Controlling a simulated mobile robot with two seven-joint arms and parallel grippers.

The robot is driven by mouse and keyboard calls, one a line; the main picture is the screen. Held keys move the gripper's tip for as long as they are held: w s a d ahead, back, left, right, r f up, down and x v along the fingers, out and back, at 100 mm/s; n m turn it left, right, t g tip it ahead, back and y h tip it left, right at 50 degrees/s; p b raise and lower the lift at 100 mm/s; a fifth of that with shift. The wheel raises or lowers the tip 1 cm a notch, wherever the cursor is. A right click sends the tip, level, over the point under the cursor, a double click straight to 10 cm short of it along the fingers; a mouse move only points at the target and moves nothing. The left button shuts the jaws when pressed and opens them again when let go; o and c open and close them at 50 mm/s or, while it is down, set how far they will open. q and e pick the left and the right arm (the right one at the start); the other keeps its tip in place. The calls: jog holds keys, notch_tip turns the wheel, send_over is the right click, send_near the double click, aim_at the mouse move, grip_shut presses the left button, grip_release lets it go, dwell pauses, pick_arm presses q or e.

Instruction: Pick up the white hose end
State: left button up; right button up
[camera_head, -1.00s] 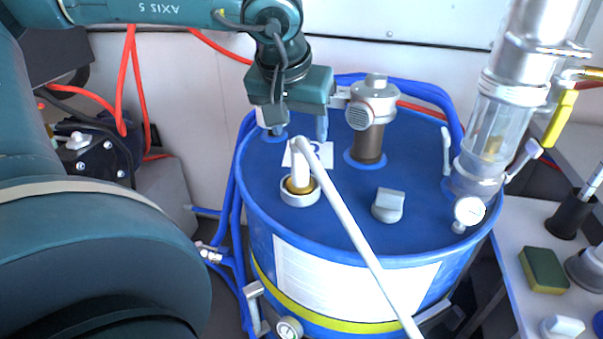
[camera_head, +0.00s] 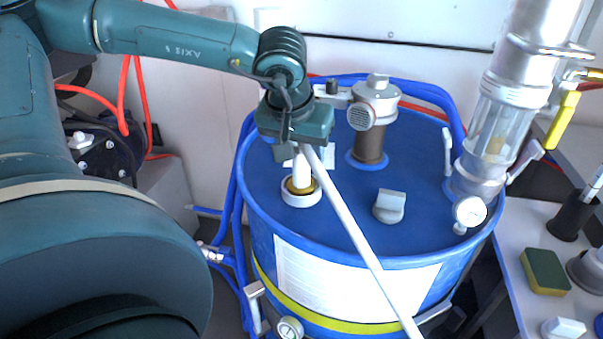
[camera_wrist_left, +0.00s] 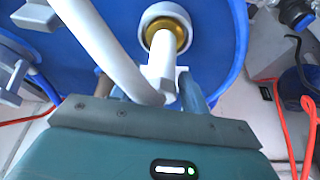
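The white hose (camera_head: 362,250) runs from the lower front up to the blue drum's lid. Its white end (camera_head: 300,176) stands upright in a brass fitting (camera_head: 300,187) inside a white ring on the lid. My left gripper (camera_head: 305,154) is above the ring at the top of the hose end, pointing down. In the left wrist view the hose end (camera_wrist_left: 163,62) and the bend of the hose lie between the two spread fingers (camera_wrist_left: 150,92). I see no clear grip on it; the fingertips are partly hidden. My right gripper is not in view.
The blue drum (camera_head: 430,262) carries a capped brown pipe (camera_head: 369,146) behind, a grey knob (camera_head: 389,205), and a clear cylinder with a gauge (camera_head: 469,211) at right. A side table holds a sponge (camera_head: 544,271). Blue and orange hoses run behind and left.

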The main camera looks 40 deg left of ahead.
pick_arm(q)
grip_shut()
dwell(0.5)
